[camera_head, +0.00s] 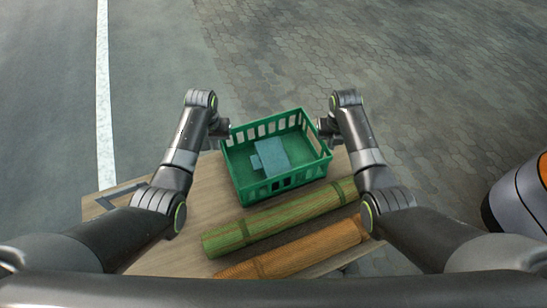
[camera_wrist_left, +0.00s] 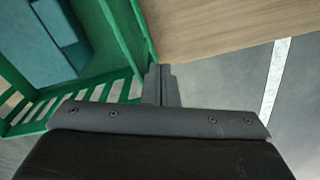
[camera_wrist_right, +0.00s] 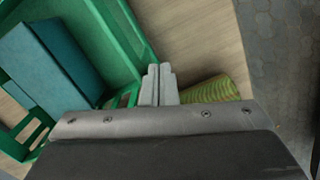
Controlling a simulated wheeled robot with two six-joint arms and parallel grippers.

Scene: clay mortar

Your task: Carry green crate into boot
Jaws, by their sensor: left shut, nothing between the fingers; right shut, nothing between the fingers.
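The green crate (camera_head: 277,183) stands on a wooden table, with slotted walls and a teal box-shaped item (camera_head: 277,154) inside. My left gripper (camera_head: 222,126) is shut and empty, close to the crate's left wall near its far corner. In the left wrist view its fingers (camera_wrist_left: 161,84) lie beside the green crate (camera_wrist_left: 122,30). My right gripper (camera_head: 324,124) is shut and empty, close to the crate's right wall near the far corner. In the right wrist view its fingers (camera_wrist_right: 158,84) lie beside the crate wall (camera_wrist_right: 118,28). I cannot tell whether either gripper touches the crate. No boot is clearly identifiable.
A green rolled mat (camera_head: 280,217) and an orange rolled mat (camera_head: 292,253) lie on the wooden table (camera_head: 210,184) nearer to me. A rounded grey and orange object (camera_head: 520,205) stands at the right edge. Paved ground (camera_head: 440,90) beyond the table is clear.

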